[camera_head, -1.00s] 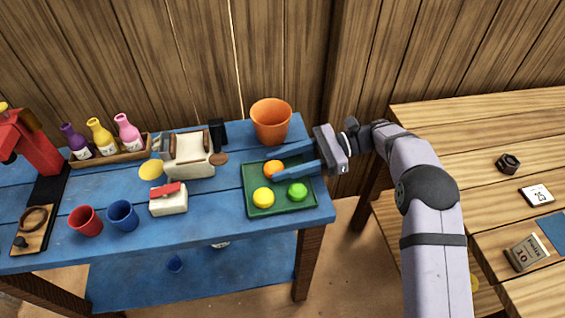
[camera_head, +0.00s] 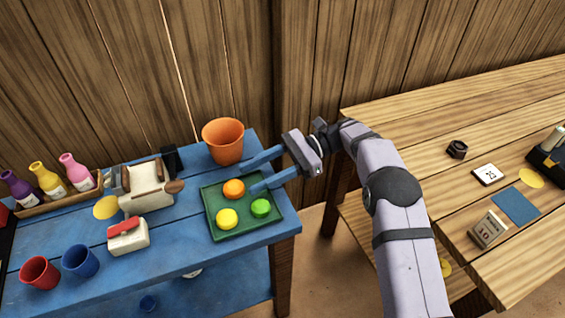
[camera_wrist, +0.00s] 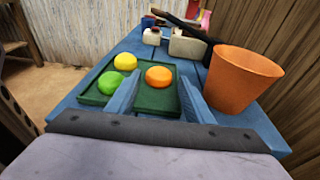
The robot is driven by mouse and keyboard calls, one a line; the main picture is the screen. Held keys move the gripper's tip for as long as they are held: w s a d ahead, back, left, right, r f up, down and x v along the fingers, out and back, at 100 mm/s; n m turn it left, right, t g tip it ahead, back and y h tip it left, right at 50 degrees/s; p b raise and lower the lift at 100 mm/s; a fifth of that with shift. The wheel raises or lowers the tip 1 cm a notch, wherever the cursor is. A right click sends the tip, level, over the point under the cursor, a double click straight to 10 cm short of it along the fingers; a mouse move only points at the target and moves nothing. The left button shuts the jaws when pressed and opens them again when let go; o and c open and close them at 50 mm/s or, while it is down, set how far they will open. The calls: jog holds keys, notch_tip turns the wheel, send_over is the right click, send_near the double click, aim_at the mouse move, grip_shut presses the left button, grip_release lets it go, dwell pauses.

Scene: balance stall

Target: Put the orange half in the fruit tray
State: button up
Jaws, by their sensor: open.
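The orange half (camera_head: 234,188) rests in the green fruit tray (camera_head: 236,233), toward its back edge. It also shows in the wrist view (camera_wrist: 159,76). A yellow half (camera_head: 227,218) and a green half (camera_head: 261,207) share the tray, in front of the orange one. My gripper (camera_head: 247,178) is open, with its two blue fingers spread and pointing left over the tray's right side. The orange half is beyond the fingertips and nothing is held. In the wrist view the fingers (camera_wrist: 158,101) show on either side of the tray's near part.
An orange bucket (camera_head: 223,142) stands behind the tray, close to my far finger. A cream machine (camera_head: 147,188), a small white box (camera_head: 127,237) and red and blue cups (camera_head: 80,260) stand to the left on the blue table. A wooden table (camera_head: 400,118) is at right.

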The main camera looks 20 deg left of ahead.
jog(key=v, duration=0.5)
jog(key=shift+w+d+b, duration=0.15)
jog(key=shift+b, duration=0.2)
jog(key=shift+p+v, duration=0.5)
jog(key=shift+v, duration=0.75)
jog(key=shift+r, duration=0.1)
